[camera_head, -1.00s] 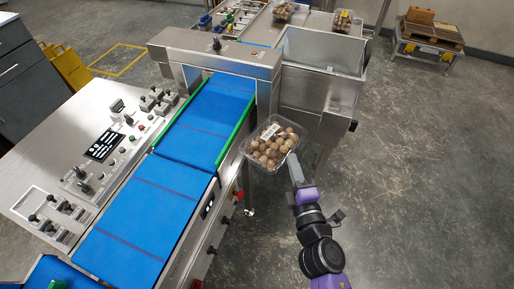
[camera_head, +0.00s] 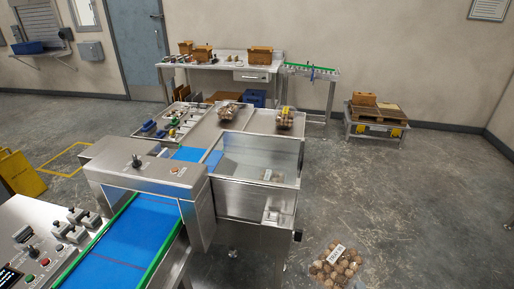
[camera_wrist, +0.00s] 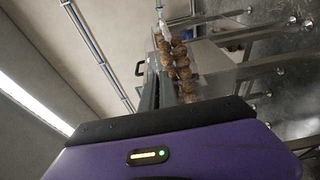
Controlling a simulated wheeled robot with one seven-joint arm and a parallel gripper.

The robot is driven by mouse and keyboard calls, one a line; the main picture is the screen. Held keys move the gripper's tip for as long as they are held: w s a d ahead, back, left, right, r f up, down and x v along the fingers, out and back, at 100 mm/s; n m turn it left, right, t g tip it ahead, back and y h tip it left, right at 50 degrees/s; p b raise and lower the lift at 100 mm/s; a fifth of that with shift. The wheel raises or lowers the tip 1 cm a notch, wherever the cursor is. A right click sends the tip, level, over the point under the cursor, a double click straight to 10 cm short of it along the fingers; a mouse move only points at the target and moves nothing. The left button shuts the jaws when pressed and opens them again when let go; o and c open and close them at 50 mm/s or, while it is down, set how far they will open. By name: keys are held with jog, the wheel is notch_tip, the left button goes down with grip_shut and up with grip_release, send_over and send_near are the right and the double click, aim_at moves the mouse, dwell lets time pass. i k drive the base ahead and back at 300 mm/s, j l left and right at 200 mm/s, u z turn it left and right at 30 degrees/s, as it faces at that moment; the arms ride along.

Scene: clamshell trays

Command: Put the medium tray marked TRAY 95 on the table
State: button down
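A clear clamshell tray of round brown items (camera_head: 336,264) with a white label shows at the bottom right of the head view; its lettering is too small to read surely. It also shows in the wrist view (camera_wrist: 181,72), just past my gripper (camera_wrist: 165,95). My gripper appears shut on the tray's edge and holds it above the floor. The fingers are partly hidden, and my gripper is out of the head view. A white-topped table (camera_head: 212,64) with several brown boxes stands against the back wall.
A steel machine with a blue belt (camera_head: 130,238) and a deep bin (camera_head: 240,195) stands left of the tray. Two more filled trays, left (camera_head: 229,110) and right (camera_head: 285,118), sit on the steel surface behind. A low pallet stand (camera_head: 376,128) is at the right. Floor right of the machine is clear.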

aim_at(214, 136)
jog(key=i+l+z, duration=0.65)
jog(key=i+z, duration=0.6)
jog(key=i, duration=0.15)
jog(key=i+l+u, duration=0.1)
jog(key=i+u, duration=0.15)
jog(key=i, duration=0.3)
jog(key=i+l+u, duration=0.25)
jog(key=i, duration=0.25)
jog(key=i+l+u, duration=0.3)
jog(key=i, duration=0.2)
jog(key=i+l+u, duration=0.2)
jog(key=u, duration=0.2)
jog(key=i+l+u, duration=0.4)
jog(key=l+u, duration=0.4)
jog(key=i+l+u, duration=0.2)
jog(key=l+u, duration=0.2)
